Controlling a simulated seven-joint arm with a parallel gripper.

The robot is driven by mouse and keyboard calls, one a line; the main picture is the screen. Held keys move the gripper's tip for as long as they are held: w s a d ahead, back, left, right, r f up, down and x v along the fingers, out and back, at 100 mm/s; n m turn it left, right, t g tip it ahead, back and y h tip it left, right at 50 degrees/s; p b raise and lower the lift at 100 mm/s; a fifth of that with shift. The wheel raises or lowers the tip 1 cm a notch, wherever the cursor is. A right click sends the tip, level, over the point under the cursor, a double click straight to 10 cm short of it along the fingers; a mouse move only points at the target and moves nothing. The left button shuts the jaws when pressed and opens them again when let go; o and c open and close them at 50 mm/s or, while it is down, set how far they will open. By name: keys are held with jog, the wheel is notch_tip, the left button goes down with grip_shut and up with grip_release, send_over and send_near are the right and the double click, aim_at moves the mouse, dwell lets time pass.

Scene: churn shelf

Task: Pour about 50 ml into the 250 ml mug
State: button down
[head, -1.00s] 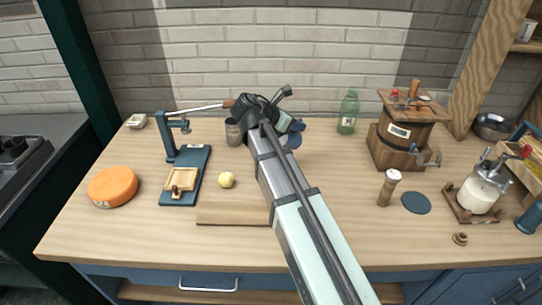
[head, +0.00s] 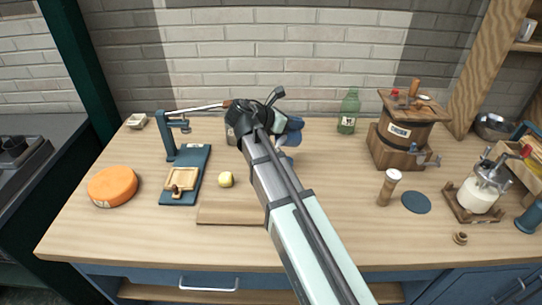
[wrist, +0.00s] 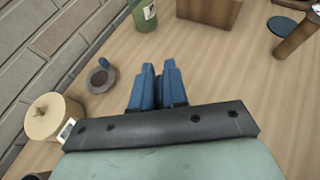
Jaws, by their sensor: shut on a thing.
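My gripper (wrist: 157,86) shows two blue fingers close together in the wrist view. They are shut, but what they hold cannot be made out. In the head view my gripper (head: 293,124) is over the back middle of the counter. A small round cup (wrist: 100,79), grey-brown with a dark inside and a blue part at its rim, stands on the counter left of the fingers in the wrist view, apart from them. It may be the mug; no volume mark is legible. In the head view a blue patch (head: 291,139) shows just below the fingers, and my arm hides most of that area.
A lidded jar (wrist: 52,117) stands near the wall, partly hidden by my gripper in the head view. A green bottle (head: 348,111) and wooden churn (head: 399,140) stand right.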

jog(key=shift+a+r, duration=0.1)
jog(key=shift+w+d+f+g+y, duration=0.25)
jog(key=shift+d+f+g+y, duration=0.05)
jog(key=shift+d+y, duration=0.1)
jog(key=shift+w+d+f+g+y, duration=0.1)
jog(key=shift+d+f+g+y, duration=0.15)
jog(key=shift+f+y, duration=0.25)
jog(key=shift+w+d+f+g+y, duration=0.1)
jog(key=shift+f+g+y, duration=0.25)
jog(key=shift+y, duration=0.15)
jog(key=shift+w+d+f+n+g+y+b, duration=0.1)
jog(key=shift+w+d+f+g+y, duration=0.45)
jog(key=shift+d+f+y, duration=0.25)
jog(key=shift+w+d+f+n+g+y+b, duration=0.1)
jog(key=shift+w+d+f+g+y, duration=0.45)
jog(key=shift+d+f+y, duration=0.25)
jog(key=shift+w+d+f+n+g+y+b, duration=0.1)
jog(key=shift+w+d+f+g+y, duration=0.45)
jog(key=shift+d+f+y, duration=0.2)
jog(key=shift+w+d+f+g+y, duration=0.4)
jog(key=shift+d+f+y, duration=0.25)
jog(key=shift+y, duration=0.2)
jog(key=shift+w+d+f+n+g+y, duration=0.3)
jog(key=shift+d+f+g+y, duration=0.2)
jog(key=shift+f+y, duration=0.3)
